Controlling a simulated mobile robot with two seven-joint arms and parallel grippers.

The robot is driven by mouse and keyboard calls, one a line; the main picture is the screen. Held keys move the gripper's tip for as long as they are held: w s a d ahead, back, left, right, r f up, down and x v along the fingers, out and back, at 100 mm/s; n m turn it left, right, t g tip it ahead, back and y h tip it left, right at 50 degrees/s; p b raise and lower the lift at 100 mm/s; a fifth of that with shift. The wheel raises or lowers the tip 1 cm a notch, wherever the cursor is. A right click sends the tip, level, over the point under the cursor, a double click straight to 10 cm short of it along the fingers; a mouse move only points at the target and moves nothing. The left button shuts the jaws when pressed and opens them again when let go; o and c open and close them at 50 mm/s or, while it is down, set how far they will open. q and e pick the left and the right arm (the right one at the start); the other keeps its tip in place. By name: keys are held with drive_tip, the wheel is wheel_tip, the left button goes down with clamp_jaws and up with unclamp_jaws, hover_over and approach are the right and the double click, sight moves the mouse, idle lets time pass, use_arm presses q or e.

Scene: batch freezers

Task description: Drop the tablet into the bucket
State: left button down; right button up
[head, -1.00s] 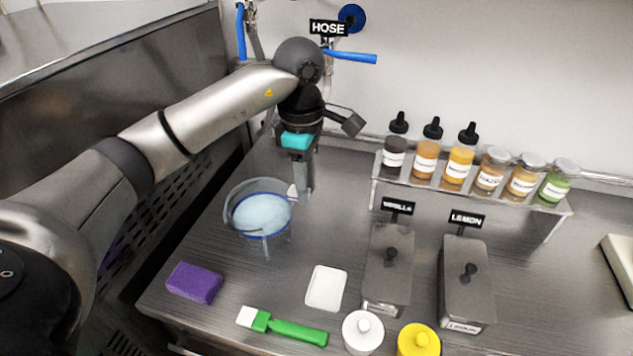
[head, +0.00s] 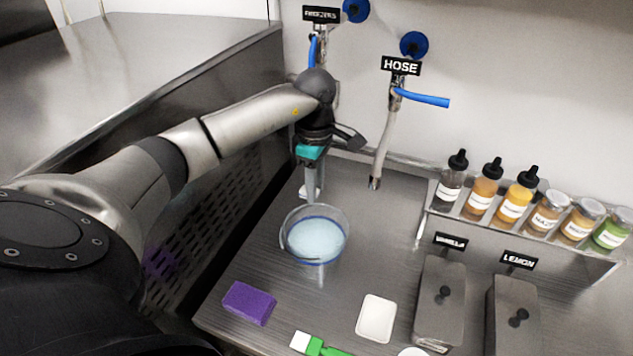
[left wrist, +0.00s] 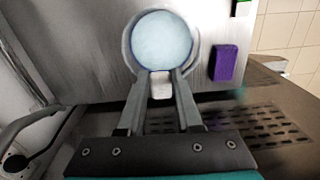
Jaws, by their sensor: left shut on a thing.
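My left gripper (head: 311,190) points down just behind the bucket in the head view. It is shut on the small white tablet (left wrist: 161,86), which shows between its fingertips in the left wrist view. In the head view the tablet (head: 307,193) is partly hidden by the fingers. The clear bucket (head: 286,243) stands upright on the steel counter and holds pale blue liquid. In the left wrist view the bucket (left wrist: 128,42) lies just beyond the fingertips. The tablet appears outside the rim; its height above the counter is hard to tell. My right gripper is not in view.
A purple sponge (head: 249,303), white dish (head: 376,318) and green-handled brush (head: 318,345) lie in front. A hose (head: 385,150) hangs at the back wall. A bottle rack (head: 520,235) and lidded metal containers (head: 439,305) stand right. Bare counter lies right of the bucket.

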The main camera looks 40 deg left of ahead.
use_arm(q)
drive_tip(key=shift+f+b, duration=1.05)
drive_tip(key=shift+f, duration=0.9)
drive_tip(key=c, duration=0.5)
unclamp_jaws()
wheel_tip(320, 180, up, 15)
drive_tip(key=shift+r, duration=0.2)
drive_tip(key=shift+f, duration=0.1)
